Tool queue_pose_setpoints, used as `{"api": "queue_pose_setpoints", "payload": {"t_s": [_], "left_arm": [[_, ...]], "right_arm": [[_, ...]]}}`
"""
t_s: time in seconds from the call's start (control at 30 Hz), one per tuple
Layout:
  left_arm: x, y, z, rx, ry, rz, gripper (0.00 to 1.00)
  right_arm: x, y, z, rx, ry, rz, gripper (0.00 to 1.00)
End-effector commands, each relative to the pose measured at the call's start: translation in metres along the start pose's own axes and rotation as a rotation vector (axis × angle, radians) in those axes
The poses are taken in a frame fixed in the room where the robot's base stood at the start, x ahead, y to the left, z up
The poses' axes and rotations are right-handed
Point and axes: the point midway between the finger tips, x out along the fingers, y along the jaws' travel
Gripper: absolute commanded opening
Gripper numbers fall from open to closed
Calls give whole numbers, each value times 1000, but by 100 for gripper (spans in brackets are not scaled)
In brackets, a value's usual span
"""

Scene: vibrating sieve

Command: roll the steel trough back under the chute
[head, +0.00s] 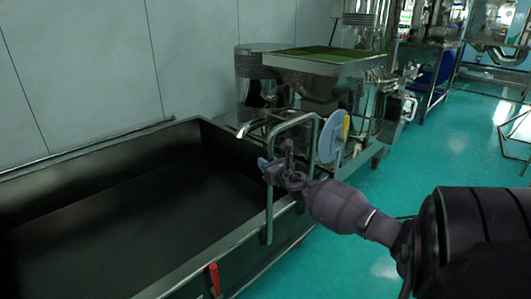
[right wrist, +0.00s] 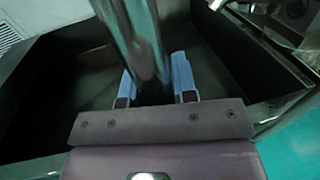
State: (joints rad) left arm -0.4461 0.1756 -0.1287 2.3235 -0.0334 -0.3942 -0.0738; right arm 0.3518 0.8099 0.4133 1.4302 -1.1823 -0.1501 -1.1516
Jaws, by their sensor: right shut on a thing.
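The long steel trough (head: 110,205), dark inside, fills the left of the head view. A bent metal tube handle (head: 315,140) rises at its right end. My right gripper (head: 270,170) is shut on the handle's near upright. In the right wrist view the bar (right wrist: 135,35) passes between the blue fingers (right wrist: 157,85), with the trough's dark inside (right wrist: 65,85) behind. The sieve's bright chute (head: 252,126) points left near the trough's far right corner. Whether its lip lies over the rim is hard to tell. My left gripper is not in view.
The vibrating sieve (head: 320,70) with a green top stands just behind the trough's right end. A pale disc (head: 332,138) sits near the handle. A red lever (head: 214,280) is on the trough's near side. A grey wall (head: 80,65) runs behind; green floor (head: 455,150) is open at right.

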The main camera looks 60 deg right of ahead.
Motion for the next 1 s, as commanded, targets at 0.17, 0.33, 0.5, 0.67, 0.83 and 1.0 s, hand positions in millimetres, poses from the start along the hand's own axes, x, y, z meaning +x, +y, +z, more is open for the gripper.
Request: {"api": "queue_pose_setpoints", "payload": {"t_s": [0.17,0.33,0.5,0.67,0.83,1.0], "left_arm": [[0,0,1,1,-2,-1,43],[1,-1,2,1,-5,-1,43],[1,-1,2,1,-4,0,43],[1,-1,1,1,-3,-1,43],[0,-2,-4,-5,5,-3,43],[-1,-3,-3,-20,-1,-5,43]], "right_arm": [[0,-5,0,-3,-1,-12,0],[0,-5,1,-3,-1,-12,46],[0,-4,1,-2,-2,-9,52],[-1,-3,1,-1,-2,-7,52],[-13,-3,2,0,-3,-7,52],[-41,-3,4,2,-5,-7,52]]}}
